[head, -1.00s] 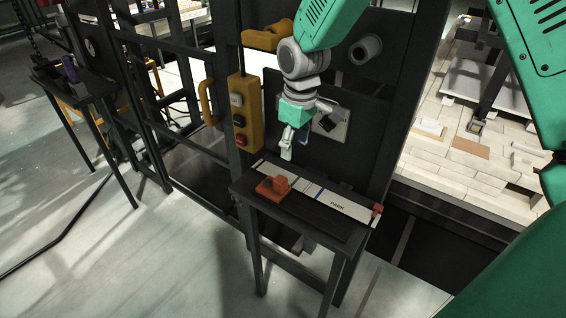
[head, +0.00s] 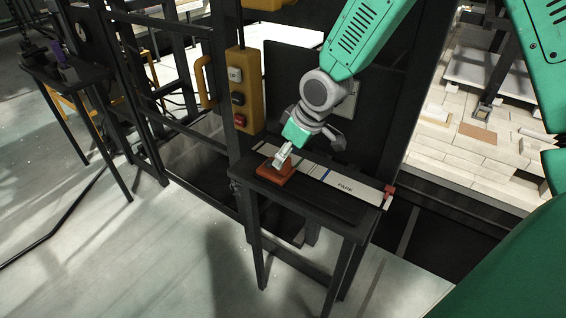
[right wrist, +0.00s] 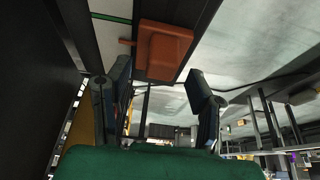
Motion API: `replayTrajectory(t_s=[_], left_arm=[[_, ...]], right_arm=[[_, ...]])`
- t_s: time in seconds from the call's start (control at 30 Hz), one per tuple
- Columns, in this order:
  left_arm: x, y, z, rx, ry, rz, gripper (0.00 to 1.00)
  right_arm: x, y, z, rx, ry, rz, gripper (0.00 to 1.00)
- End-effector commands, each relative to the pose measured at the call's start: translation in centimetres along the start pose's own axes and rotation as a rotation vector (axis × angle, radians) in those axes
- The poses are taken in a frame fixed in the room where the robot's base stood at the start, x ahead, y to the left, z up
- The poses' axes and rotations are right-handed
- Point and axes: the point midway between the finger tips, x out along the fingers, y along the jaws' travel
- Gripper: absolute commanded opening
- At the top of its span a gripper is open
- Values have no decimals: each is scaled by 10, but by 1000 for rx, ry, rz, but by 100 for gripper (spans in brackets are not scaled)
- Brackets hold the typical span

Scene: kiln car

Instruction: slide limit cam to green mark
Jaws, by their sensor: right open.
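The limit cam is an orange-red block (head: 275,175) on a small dark stand, at the left part of a white scale strip (head: 349,186) marked PARK, with a blue line across it. My right gripper (head: 282,160) is directly over the cam and hides part of it. In the right wrist view the cam (right wrist: 165,50) lies just beyond and between the two spread fingers of my right gripper (right wrist: 158,72); contact is not clear. A green line (right wrist: 110,18) shows left of the cam there. I cannot make out a green mark in the head view. My left gripper is not in view.
A red stop (head: 389,190) sits at the strip's right end. A yellow push-button box (head: 240,90) and a yellow handle (head: 204,82) are on the dark frame behind. The floor (head: 180,260) left of the stand is clear.

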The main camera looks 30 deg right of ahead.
Motion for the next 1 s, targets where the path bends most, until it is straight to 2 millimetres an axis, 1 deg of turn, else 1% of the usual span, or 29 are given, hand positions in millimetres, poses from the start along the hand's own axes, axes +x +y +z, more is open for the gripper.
replayTrajectory(t_s=[0.03, 0.2, 0.3, 0.53, 0.57, 0.6, 0.7, 0.87, 1.0], left_arm=[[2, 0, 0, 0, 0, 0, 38], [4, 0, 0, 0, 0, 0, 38], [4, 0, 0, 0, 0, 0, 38], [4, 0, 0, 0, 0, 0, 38], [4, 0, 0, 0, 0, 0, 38], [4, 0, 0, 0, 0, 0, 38], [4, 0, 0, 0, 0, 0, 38], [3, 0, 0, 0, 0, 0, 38], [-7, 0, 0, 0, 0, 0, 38]], right_arm=[[9, 0, 1, -1, -2, 0, 48], [24, 0, 0, 1, 0, 1, 48], [27, 0, 0, 1, 0, 1, 48], [27, 0, 0, 1, 1, 1, 48], [27, 0, 0, 1, 0, 1, 45], [27, 0, 0, 1, 0, 1, 31], [27, 0, 0, 1, 0, 1, 0], [26, 1, 1, 1, 0, 1, 0], [18, 1, 16, 2, -4, 1, 0]])
